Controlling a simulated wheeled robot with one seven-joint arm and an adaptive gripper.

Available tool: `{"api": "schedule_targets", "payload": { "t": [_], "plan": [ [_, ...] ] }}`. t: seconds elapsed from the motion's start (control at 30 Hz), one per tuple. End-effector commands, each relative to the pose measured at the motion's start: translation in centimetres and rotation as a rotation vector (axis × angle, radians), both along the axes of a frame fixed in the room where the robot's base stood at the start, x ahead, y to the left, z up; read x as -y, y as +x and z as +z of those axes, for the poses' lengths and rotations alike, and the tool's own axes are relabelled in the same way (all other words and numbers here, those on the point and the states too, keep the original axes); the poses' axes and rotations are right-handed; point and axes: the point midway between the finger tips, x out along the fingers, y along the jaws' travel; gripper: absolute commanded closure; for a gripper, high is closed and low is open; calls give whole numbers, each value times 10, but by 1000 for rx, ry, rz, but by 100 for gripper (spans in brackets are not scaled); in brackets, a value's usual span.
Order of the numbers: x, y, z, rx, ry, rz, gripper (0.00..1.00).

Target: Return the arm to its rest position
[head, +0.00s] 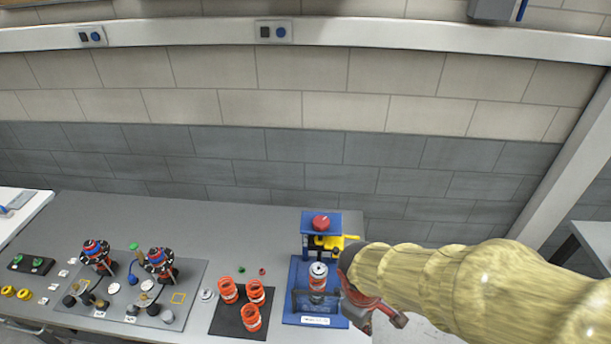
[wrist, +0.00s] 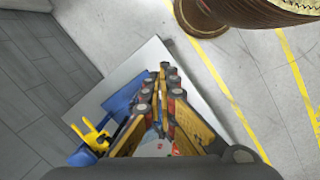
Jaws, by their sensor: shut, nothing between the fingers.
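My arm reaches in from the right in the head view, in a yellowish ribbed sleeve. My gripper (head: 378,312) is just right of the blue fixture, by the table's right end. In the wrist view my gripper (wrist: 165,75) has its fingers together and nothing between them. The blue fixture (head: 296,272) carries an orange part with a silver top (head: 318,270), upright on its base. A red knob (head: 320,222) and a yellow clamp (head: 334,242) are at its back. The yellow clamp also shows in the wrist view (wrist: 92,137).
Several orange coil-like parts (head: 229,290) stand on a dark mat (head: 225,322) left of the fixture. Further left, a grey board (head: 197,275) holds two dark round assemblies (head: 97,255). The back of the table (head: 220,225) is clear. Floor with yellow lines (wrist: 222,90) lies beyond the table edge.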

Motion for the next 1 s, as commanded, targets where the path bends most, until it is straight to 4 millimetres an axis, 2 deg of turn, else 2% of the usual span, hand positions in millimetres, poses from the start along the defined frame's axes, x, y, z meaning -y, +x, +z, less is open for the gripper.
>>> {"api": "schedule_targets", "payload": {
  "t": [0.03, 0.2, 0.4, 0.8, 1.0],
  "plan": [
    [3, -3, -9, 34, 28, -113, 100],
    [10, -17, -7, 114, 123, -425, 100],
    [18, -32, -12, 209, 236, -648, 100],
    [44, -43, -27, 453, 380, -777, 100],
    [51, -45, -35, 485, 385, -799, 100]
  ]
}}
